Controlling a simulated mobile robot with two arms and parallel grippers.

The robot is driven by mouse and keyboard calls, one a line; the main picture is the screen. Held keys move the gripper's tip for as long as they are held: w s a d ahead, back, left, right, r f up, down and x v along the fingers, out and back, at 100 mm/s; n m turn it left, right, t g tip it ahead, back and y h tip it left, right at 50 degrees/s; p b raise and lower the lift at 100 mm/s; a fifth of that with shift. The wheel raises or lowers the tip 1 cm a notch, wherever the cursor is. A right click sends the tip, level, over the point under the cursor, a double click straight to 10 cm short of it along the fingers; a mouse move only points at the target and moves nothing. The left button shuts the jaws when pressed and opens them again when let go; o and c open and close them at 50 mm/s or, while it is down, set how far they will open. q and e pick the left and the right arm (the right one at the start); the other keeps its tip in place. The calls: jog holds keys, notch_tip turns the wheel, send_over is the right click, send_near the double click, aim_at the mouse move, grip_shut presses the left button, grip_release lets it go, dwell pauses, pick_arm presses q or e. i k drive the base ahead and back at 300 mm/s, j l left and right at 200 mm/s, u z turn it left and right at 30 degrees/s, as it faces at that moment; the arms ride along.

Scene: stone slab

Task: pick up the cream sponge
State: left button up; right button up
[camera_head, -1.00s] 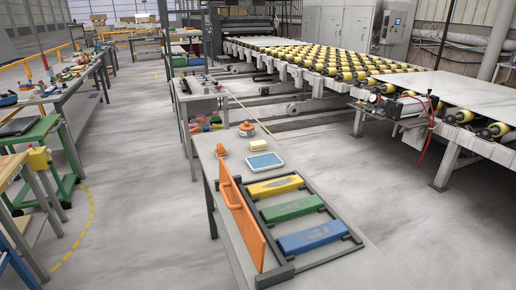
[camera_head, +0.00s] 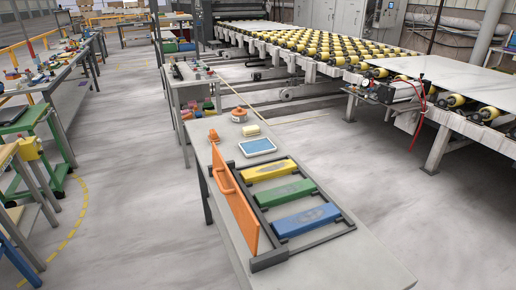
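The cream sponge (camera_head: 251,130) is a small pale yellow block. It lies on the far part of the grey table (camera_head: 223,152), between a round orange-and-white container (camera_head: 239,115) and a blue-topped tray with a white rim (camera_head: 257,146). Nothing covers it. Neither of my grippers shows in the head view, so I cannot see their state.
A black rack with yellow (camera_head: 270,170), green (camera_head: 286,191) and blue (camera_head: 306,219) blocks fills the near table. An upright orange panel (camera_head: 234,202) stands along its left side. A small orange item (camera_head: 213,136) lies left of the sponge. A roller conveyor (camera_head: 300,45) stands behind.

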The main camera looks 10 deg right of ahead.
aim_at(253, 130)
jog(key=i+j, duration=0.2)
jog(key=j, duration=0.15)
jog(key=i+j+z, duration=0.15)
jog(key=j, duration=0.2)
jog(key=i+j, duration=0.15)
jog(key=j, duration=0.2)
jog(key=i+j+z, duration=0.1)
jog(key=j, duration=0.25)
jog(key=i+j, duration=0.2)
jog(key=j, duration=0.2)
jog(key=i+z, duration=0.05)
